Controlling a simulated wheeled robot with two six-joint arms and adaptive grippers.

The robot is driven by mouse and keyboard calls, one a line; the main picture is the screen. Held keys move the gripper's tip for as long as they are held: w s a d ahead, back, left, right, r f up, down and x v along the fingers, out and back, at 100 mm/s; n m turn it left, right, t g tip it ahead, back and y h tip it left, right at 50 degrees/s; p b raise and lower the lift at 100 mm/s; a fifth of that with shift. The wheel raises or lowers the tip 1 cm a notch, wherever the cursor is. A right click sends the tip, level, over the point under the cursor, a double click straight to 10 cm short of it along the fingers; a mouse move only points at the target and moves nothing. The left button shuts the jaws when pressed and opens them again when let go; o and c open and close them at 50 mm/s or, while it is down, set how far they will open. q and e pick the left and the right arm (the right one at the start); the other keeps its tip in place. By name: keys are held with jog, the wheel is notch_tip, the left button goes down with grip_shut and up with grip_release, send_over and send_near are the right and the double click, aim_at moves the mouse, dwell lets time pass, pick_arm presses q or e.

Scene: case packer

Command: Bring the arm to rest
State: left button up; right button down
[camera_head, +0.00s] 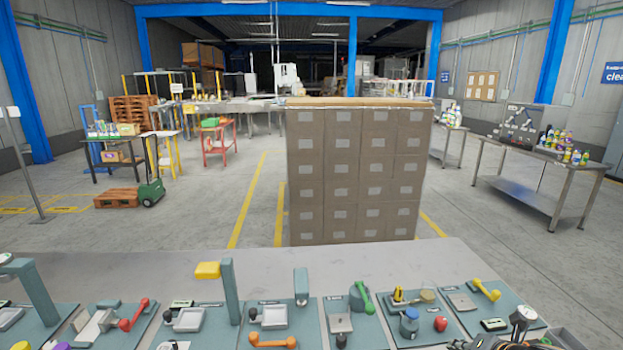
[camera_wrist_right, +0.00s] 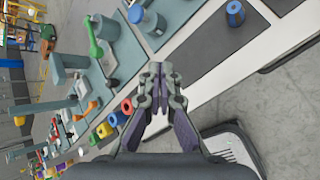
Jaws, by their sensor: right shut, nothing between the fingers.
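My right gripper (camera_wrist_right: 160,72) is shut and empty in the right wrist view. Its fingertips meet over a bare stretch near the edge of the bench, and it holds nothing. In the head view, dark parts at the bottom right edge look like part of my right arm, but too little shows to tell more. My left gripper is not in either view.
A grey bench (camera_head: 420,262) carries several teal fixture plates with coloured handles, including a green lever (camera_head: 362,297) and a yellow handle (camera_head: 487,290). A tall carton stack (camera_head: 355,170) stands behind it.

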jog(key=s+a+f+m+g+h, duration=0.1)
jog(key=s+a+f+m+g, duration=0.2)
jog(key=s+m, duration=0.45)
jog(key=s+a+f+m+g, duration=0.15)
jog(key=s+f+m, duration=0.35)
jog(key=m, duration=0.5)
jog(key=s+a+f+m+g+h, duration=0.1)
jog(key=s+a+f+m, duration=0.35)
jog(key=m, duration=0.45)
jog(key=s+d+f+g, duration=0.1)
jog(key=s+d+f, duration=0.1)
jog(key=f, duration=1.1)
jog(key=s+d+f, duration=0.1)
jog(key=d+f, duration=0.1)
jog(key=f, duration=1.1)
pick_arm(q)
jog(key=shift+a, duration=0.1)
pick_arm(e)
jog(key=s+f+g, duration=0.1)
jog(key=s+f, duration=1.5)
jog(key=s, duration=0.2)
jog(key=shift+s+d, duration=0.35)
jog(key=shift+f+m, duration=0.1)
jog(key=shift+m, duration=0.15)
